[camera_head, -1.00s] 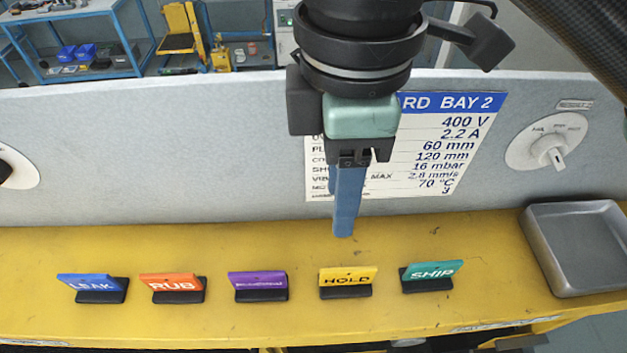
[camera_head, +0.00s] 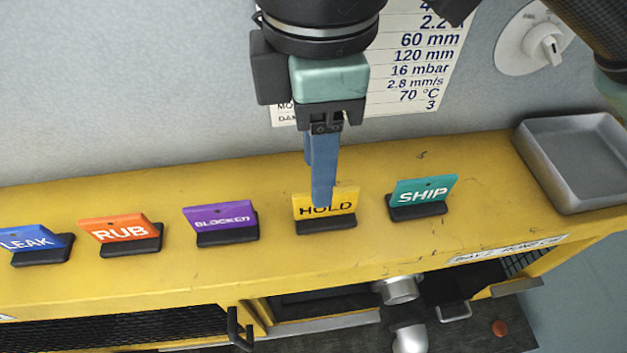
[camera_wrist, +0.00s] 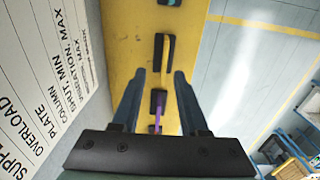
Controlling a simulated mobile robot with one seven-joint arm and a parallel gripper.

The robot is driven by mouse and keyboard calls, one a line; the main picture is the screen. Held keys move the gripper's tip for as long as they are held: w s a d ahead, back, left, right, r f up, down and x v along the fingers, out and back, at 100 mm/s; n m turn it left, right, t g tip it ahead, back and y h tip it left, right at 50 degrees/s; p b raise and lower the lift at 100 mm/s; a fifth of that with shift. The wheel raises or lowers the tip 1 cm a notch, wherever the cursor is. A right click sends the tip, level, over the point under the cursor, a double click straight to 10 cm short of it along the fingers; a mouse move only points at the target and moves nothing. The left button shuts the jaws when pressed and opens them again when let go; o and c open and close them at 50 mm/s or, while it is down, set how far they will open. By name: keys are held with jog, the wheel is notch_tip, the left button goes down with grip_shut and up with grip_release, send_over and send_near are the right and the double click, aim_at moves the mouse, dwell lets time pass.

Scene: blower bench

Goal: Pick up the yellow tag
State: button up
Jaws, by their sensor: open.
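The yellow HOLD tag (camera_head: 343,197) stands in a black holder (camera_head: 326,225) on the yellow bench, between the purple and teal tags. In the wrist view the yellow tag (camera_wrist: 167,52) shows nearly edge-on, beyond my fingertips. My gripper (camera_head: 322,204) points down, and its blue fingers cover part of the tag in the head view. In the wrist view my gripper (camera_wrist: 159,74) has its two fingers apart with nothing held between them. I cannot tell the exact height of the fingertips over the tag.
A purple tag (camera_head: 220,217), an orange RUB tag (camera_head: 119,229) and a blue LEAK tag (camera_head: 35,238) stand to the left. A teal SHIP tag (camera_head: 423,190) stands close on the right. A grey tray (camera_head: 583,197) lies farther right. A grey panel (camera_head: 120,100) rises behind.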

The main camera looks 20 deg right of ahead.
jog(key=f+b, duration=0.4)
jog(key=shift+s+d, duration=0.35)
jog(key=shift+s, duration=0.05)
jog(key=shift+f+b, duration=0.45)
jog(key=shift+b, duration=0.25)
jog(key=shift+w, duration=0.1)
jog(key=shift+r, duration=0.1)
grip_shut()
